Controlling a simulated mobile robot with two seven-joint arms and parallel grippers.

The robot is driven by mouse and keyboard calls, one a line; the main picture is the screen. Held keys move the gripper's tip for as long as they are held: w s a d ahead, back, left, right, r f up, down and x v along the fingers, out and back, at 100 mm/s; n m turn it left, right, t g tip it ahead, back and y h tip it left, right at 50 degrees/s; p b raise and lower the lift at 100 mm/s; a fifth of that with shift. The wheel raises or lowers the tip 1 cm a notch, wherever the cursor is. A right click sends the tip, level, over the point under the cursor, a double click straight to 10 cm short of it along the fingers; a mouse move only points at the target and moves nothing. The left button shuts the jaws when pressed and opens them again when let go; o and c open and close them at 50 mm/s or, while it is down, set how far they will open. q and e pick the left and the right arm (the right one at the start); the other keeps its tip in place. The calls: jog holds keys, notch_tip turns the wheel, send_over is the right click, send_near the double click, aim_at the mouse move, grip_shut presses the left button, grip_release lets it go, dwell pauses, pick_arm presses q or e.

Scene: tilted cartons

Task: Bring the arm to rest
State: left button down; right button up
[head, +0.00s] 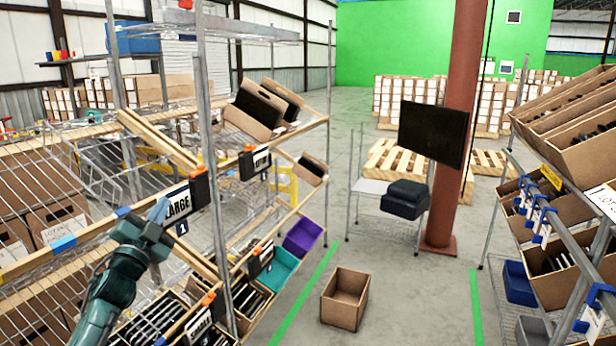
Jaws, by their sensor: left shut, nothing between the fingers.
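My left arm (108,285) comes in from the bottom left and reaches up beside the left rack. My left gripper (160,210) is at its end, shut and empty. It is in front of the rack, just left of the sign reading LARGE (178,204). I cannot tell from this one view whether it touches the rack. My right arm and gripper do not show.
The left rack (212,180) holds tilted cartons, a teal bin (280,268) and a purple bin (303,236). An open empty carton (345,298) stands on the aisle floor. The right rack (566,240) holds more tilted cartons. A red column (466,90) stands behind.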

pick_arm(q)
jog(key=w+a+f+n+g+y, duration=0.1)
jog(key=a+f+n+g+y, duration=0.35)
jog(key=f+n, duration=0.5)
jog(key=s+d+f+g+h, duration=0.25)
jog(key=s+d+f, duration=0.5)
jog(key=f, duration=0.45)
jog(key=s+d+f+g+h, duration=0.1)
jog(key=s+d+f, duration=0.3)
jog(key=s, duration=0.6)
jog(key=s+d+f+g, duration=0.2)
jog(key=s+d+f, duration=0.2)
jog(key=s, duration=0.7)
jog(key=s+d+f+g+h, duration=0.1)
jog(key=s+d+f, duration=0.4)
jog(key=s, duration=0.5)
jog(key=shift+s+d+g+h, duration=0.3)
jog(key=shift+s+d, duration=0.1)
jog(key=shift+d, duration=0.2)
